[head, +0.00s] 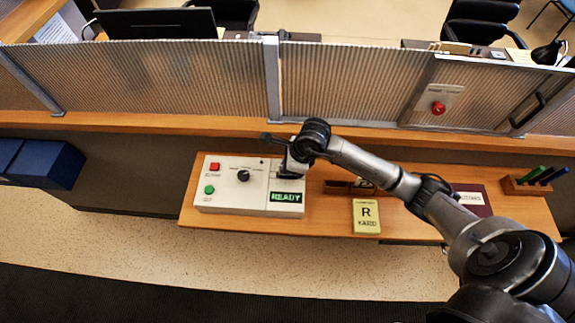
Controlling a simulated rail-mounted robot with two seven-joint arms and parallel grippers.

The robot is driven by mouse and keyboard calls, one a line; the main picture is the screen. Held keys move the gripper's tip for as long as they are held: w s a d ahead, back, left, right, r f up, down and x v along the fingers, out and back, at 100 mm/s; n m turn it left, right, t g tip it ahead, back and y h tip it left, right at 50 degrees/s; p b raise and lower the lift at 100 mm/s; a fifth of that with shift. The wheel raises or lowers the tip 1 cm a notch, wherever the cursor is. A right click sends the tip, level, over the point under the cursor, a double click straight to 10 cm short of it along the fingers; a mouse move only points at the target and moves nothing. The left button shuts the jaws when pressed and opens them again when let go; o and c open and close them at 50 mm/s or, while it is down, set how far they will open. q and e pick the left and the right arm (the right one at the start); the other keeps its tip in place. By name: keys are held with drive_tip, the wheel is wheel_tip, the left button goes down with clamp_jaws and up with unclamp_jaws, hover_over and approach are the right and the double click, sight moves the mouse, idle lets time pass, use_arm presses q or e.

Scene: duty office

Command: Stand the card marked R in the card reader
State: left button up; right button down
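A white control box (232,193) sits at the left of the wooden shelf, with a lit green READY display (286,198); its right part looks like the card reader. My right gripper (288,168) is over the back of that right part, pointing down. Its fingertips merge with a dark patch, so I cannot tell whether it is open or holds anything. A yellow piece marked R (366,214), with smaller lettering, is at the shelf's front edge. Behind it a brown holder (337,187) has a pale marked piece (364,184) partly hidden by my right arm. My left gripper is not in view.
The box also carries a red button (214,167), a green button (209,189) and a black knob (243,175). A ribbed screen (170,80) stands behind the shelf. A dark red item (474,198) and a pen holder (535,186) are at the right.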

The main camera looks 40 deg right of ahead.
drive_tip(key=shift+f, duration=0.1)
drive_tip(key=c, duration=1.2)
unclamp_jaws()
drive_tip(key=v, duration=1.3)
drive_tip(key=shift+s+d+r+b, duration=0.15)
drive_tip(key=shift+r+b, duration=0.15)
drive_tip(key=shift+r, duration=0.05)
